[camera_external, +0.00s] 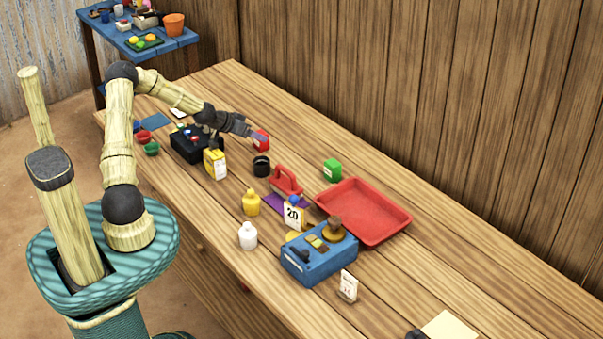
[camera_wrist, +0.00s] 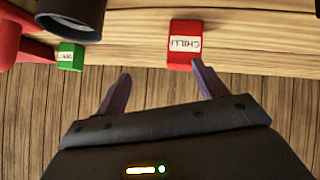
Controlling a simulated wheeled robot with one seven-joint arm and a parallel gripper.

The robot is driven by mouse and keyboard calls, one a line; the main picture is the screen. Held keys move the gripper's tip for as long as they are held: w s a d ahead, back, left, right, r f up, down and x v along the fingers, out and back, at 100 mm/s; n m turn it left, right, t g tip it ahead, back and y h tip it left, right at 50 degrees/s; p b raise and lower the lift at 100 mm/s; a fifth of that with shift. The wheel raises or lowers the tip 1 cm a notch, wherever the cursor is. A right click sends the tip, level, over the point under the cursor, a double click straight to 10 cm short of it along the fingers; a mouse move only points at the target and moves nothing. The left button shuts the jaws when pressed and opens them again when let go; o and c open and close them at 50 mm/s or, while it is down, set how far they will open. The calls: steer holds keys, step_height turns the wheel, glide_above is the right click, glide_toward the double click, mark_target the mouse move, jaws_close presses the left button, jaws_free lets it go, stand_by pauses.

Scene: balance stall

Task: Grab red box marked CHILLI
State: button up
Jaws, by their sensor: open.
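The red box marked CHILLI (camera_external: 260,140) stands on the wooden table near the back wall. In the wrist view the red box (camera_wrist: 184,44) shows its white label upside down, at the top and right of centre. My gripper (camera_external: 262,136) is right at the box in the external view. In the wrist view my gripper (camera_wrist: 160,80) is open, with its fingers spread wide. The box is just ahead of the right fingertip, rather than centred between the fingers. Nothing is between the fingers. I cannot tell whether the right finger touches the box.
A green box (camera_wrist: 70,56) stands left of the red one in the wrist view. A black cup (camera_external: 261,167) and a red-handled object (camera_external: 287,181) are near. A yellow box (camera_external: 215,164) and black case (camera_external: 188,146) sit below my forearm. Bare table lies behind the cup.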

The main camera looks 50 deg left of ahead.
steer(key=w+a+r+t, duration=0.1)
steer(key=w+a+r+m+t+y+b, duration=0.1)
steer(key=w+r+t, duration=0.1)
steer(key=shift+w+a+r+m+y, duration=0.15)
steer(key=shift+w+m+y, duration=0.1)
steer(key=shift+m+y, duration=0.05)
steer(key=shift+w+a+r+t+b, duration=0.1)
steer(key=shift+w+r+t+b, duration=0.1)
steer(key=shift+r+t+b, duration=0.2)
steer(key=shift+f, duration=1.75)
steer(key=shift+f, duration=0.1)
